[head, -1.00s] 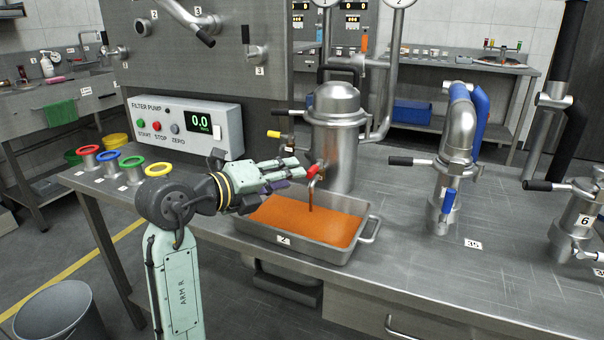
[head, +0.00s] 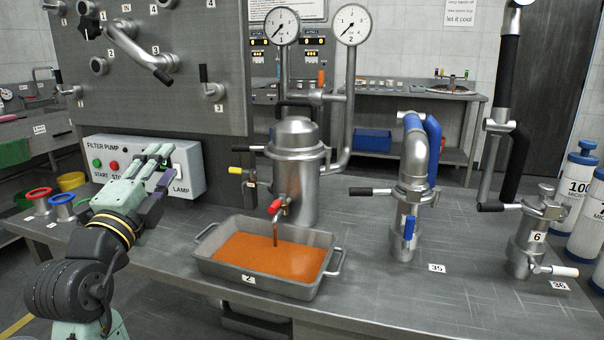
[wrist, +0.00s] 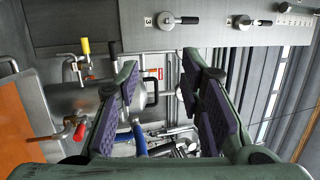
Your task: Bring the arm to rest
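My gripper (head: 158,168) is raised at the left of the bench, in front of the filter pump box (head: 188,160), and covers part of that box. In the wrist view my gripper (wrist: 162,75) has its two purple-padded fingers apart, with nothing held between them. My arm is bent, with its dark joint at the lower left of the head view. The gripper is apart from the red-handled tap (head: 278,208) on the steel vessel (head: 297,170).
A tray (head: 340,262) of orange liquid sits under the tap. Coloured-ring ports (head: 62,200) lie left, partly behind my arm. A pipe fitting (head: 412,180) and a valve (head: 530,235) stand to the right. Bare bench (head: 465,215) lies between them.

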